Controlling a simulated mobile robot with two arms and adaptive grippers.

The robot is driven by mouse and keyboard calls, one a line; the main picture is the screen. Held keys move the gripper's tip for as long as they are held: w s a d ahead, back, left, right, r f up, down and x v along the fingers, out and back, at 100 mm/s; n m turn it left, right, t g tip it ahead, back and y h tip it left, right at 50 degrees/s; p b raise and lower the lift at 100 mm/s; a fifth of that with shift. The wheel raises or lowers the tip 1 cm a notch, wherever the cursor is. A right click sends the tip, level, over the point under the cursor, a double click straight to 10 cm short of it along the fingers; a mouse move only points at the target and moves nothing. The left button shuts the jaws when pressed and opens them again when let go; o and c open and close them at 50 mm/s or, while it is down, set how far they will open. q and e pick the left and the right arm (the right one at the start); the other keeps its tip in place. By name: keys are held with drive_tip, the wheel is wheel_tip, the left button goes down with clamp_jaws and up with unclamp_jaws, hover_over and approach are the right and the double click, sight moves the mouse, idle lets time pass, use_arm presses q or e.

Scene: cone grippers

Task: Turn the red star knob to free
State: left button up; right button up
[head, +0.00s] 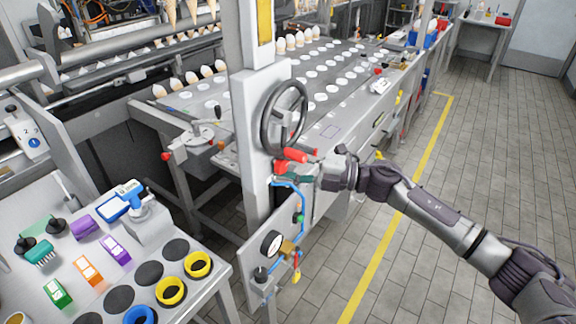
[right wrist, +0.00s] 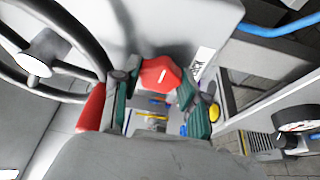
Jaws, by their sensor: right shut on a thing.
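The red star knob (head: 281,167) sits on the pale machine column below the handwheel. It shows larger in the right wrist view (right wrist: 160,74), with a short white mark on its face. My right gripper (head: 292,177) reaches it from the right. In the right wrist view its green-padded fingers (right wrist: 155,92) stand on both sides of the knob and are shut on it. A small white label (right wrist: 202,62) with dark print lies beside the knob, partly hidden and too small to read. My left gripper is not in view.
The dark handwheel (head: 265,116) and its red handle (head: 292,155) are close above my right gripper. A panel with a gauge (head: 270,244) and blue tubing is below. A tool bench (head: 205,299) stands front left. The tiled floor (head: 400,265) at right is clear.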

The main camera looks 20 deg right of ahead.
drive_tip(key=shift+n+h, duration=0.3)
drive_tip(key=shift+n, duration=0.3)
drive_tip(key=o, duration=1.1)
